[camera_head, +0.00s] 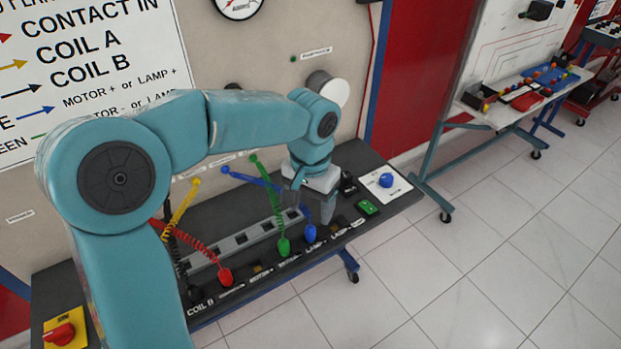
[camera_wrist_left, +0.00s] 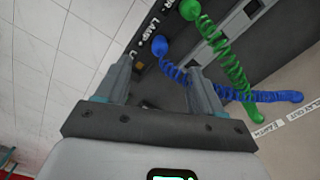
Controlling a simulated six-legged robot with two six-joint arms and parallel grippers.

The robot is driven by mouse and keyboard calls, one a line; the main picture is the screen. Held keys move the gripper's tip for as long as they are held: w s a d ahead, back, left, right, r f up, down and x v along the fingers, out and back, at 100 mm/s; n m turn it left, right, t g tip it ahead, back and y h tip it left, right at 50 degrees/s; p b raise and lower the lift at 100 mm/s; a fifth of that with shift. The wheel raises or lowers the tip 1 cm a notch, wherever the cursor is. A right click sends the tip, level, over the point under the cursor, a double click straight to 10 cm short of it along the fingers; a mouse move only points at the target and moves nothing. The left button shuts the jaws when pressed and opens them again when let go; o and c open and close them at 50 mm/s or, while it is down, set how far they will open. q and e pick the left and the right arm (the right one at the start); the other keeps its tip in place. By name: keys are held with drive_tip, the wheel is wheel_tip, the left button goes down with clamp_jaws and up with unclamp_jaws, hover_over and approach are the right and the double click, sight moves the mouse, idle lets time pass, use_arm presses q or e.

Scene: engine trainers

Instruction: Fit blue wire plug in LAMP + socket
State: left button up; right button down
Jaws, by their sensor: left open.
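The blue wire plug (camera_head: 309,233) stands at the socket row on the dark sloped panel, beside the LAMP + lettering (camera_head: 318,243). Its coiled blue wire runs back to the left. The socket under the plug is hidden, so I cannot tell how deep it sits. My left gripper (camera_head: 312,208) is open and points down just behind the plug. In the left wrist view, the blue plug (camera_wrist_left: 159,45) shows ahead of the open fingers (camera_wrist_left: 160,70), with nothing held between them. My right gripper is not in view.
The green plug (camera_head: 283,247) stands close left of the blue one, its wire beside the gripper. A red plug (camera_head: 225,275) is further left. A green switch (camera_head: 368,207) and blue knob (camera_head: 386,180) are on the right. A yellow-based red switch (camera_head: 60,334) is at lower left.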

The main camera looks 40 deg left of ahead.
use_arm(q)
wheel_tip(320, 180, up, 15)
drive_tip(key=p, duration=0.1)
drive_tip(key=shift+r, duration=0.2)
drive_tip(key=shift+s, duration=0.2)
